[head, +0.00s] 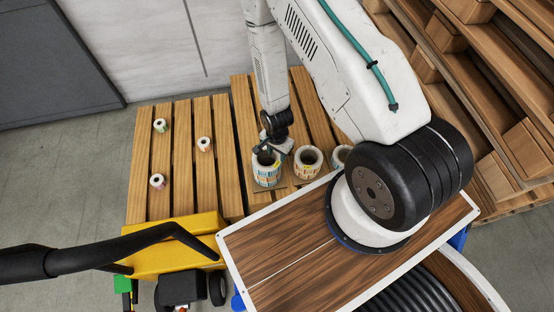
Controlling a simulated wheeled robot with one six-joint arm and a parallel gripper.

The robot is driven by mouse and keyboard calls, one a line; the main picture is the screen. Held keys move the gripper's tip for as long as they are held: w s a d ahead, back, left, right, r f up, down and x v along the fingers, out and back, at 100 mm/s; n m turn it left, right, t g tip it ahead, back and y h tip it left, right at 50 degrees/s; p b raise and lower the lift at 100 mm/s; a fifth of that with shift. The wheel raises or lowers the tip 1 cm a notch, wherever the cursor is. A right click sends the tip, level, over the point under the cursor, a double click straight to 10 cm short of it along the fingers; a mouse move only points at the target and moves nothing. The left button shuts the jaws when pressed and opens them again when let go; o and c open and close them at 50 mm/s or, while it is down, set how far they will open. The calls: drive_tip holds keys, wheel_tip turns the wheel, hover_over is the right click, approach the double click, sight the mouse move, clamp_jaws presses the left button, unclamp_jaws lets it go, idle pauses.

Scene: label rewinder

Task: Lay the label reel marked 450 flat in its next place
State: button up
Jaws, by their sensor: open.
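My gripper (272,148) is open and points down at the upper part of a large label reel (267,172) with blue and orange labels. I cannot tell whether a finger touches it. A third large reel (341,155) is partly hidden behind my arm. Three small reels stand apart on the left part of the pallet: one at the back (160,125), one mid-pallet (204,144), one nearer (157,181). No 450 mark is legible.
A yellow machine body (170,245) with a black bar stands at the pallet's near edge. Stacked wooden pallets (480,90) rise at the right. A grey cabinet (55,60) and pale wall are behind. Bare slats lie between the small and large reels.

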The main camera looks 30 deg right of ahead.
drive_tip(key=w+r+n, duration=0.3)
drive_tip(key=r+n, duration=0.2)
drive_tip(key=r, duration=2.8)
drive_tip(key=s+r+n+t, duration=0.1)
drive_tip(key=s+r+n, duration=0.45)
drive_tip(key=r, duration=0.85)
drive_tip(key=s+r+n, duration=0.2)
drive_tip(key=s+r, duration=0.7)
drive_tip(key=s, duration=0.6)
drive_tip(key=shift+s+d+r, duration=0.2)
drive_tip(key=shift+d, duration=0.25)
